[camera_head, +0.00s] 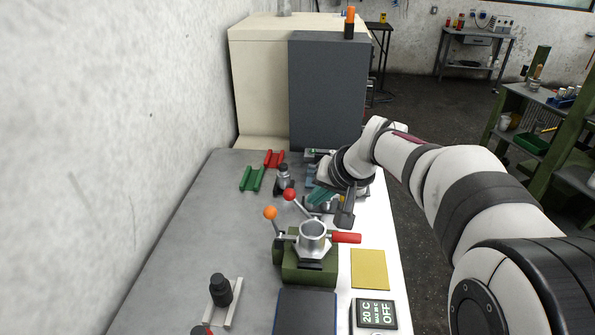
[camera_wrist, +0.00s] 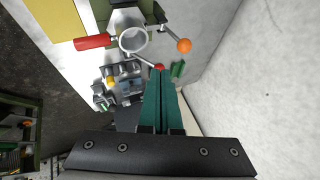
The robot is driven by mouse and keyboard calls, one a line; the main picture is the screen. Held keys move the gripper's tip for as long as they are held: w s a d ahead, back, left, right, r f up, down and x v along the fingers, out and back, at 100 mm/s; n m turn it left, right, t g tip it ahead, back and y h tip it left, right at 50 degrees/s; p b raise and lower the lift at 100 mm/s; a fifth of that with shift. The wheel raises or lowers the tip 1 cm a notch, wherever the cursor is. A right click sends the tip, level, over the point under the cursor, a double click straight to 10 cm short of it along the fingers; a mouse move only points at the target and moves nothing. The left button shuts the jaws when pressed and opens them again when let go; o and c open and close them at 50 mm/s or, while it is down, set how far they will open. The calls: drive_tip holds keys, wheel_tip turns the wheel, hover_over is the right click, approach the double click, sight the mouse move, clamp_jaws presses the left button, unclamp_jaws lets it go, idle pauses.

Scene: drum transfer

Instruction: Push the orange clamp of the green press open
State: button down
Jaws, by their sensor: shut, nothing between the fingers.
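The green press (camera_head: 305,272) stands on the bench in the head view, with a metal ring on top. Its orange clamp (camera_head: 270,213) is a lever with an orange ball knob, rising at the press's left side and leaning slightly left. In the wrist view the orange knob (camera_wrist: 184,45) is beyond and right of the fingertips. A lever with a red ball (camera_head: 289,194) rises behind the ring, and a red handle (camera_head: 347,238) sticks out right. My gripper (camera_head: 318,199) is shut and empty, behind the press. In the wrist view its teal fingers (camera_wrist: 160,76) overlap the red ball's lower edge; contact cannot be told.
A dark cylinder on a stand (camera_head: 221,290) and a dark blue plate (camera_head: 305,313) are in front. Green (camera_head: 252,179) and red (camera_head: 274,158) holders lie behind. Bench left of the press is clear.

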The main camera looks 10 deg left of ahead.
drive_tip(key=w+a+f, duration=0.5)
drive_tip(key=a+f, duration=0.2)
drive_tip(key=f, duration=0.2)
drive_tip(key=shift+a, duration=0.2)
drive_tip(key=shift+a, duration=0.15)
